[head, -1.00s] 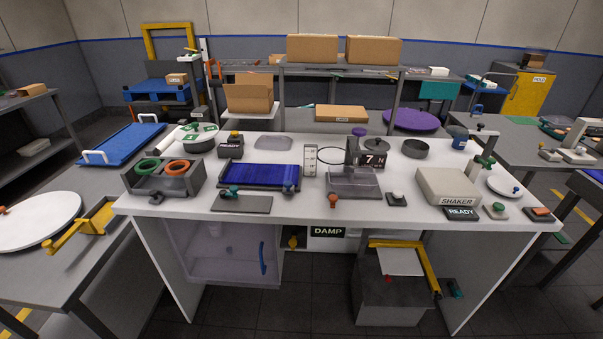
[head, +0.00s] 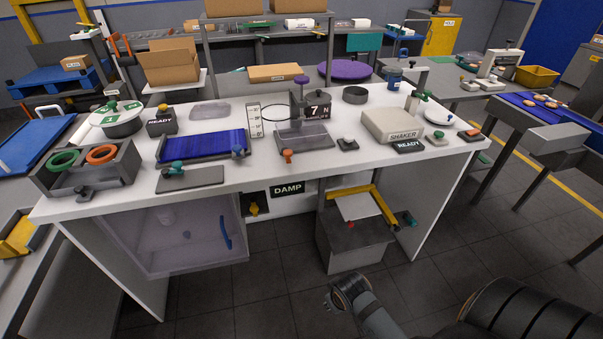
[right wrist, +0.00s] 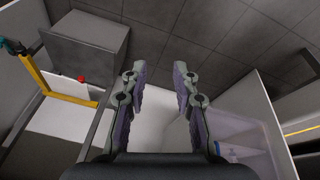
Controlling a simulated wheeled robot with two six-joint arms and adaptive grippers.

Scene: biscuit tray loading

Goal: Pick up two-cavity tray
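I cannot clearly identify a two-cavity tray. A shallow translucent tray (head: 210,111) lies on the white bench (head: 250,178) behind the blue roller belt; its cavities are too small to make out. My right gripper (head: 335,297) is low over the floor in front of the bench, away from that tray. In the right wrist view it (right wrist: 160,75) is open, with its two fingers apart and nothing between them. My left gripper is out of view.
The bench holds a grey box (head: 118,165) with green and orange rings, a blue roller belt (head: 203,146), a press stand (head: 300,138) and a shaker (head: 392,126). A clear bin (head: 195,245) and a grey box with a yellow frame (head: 350,245) sit below. Open floor lies right.

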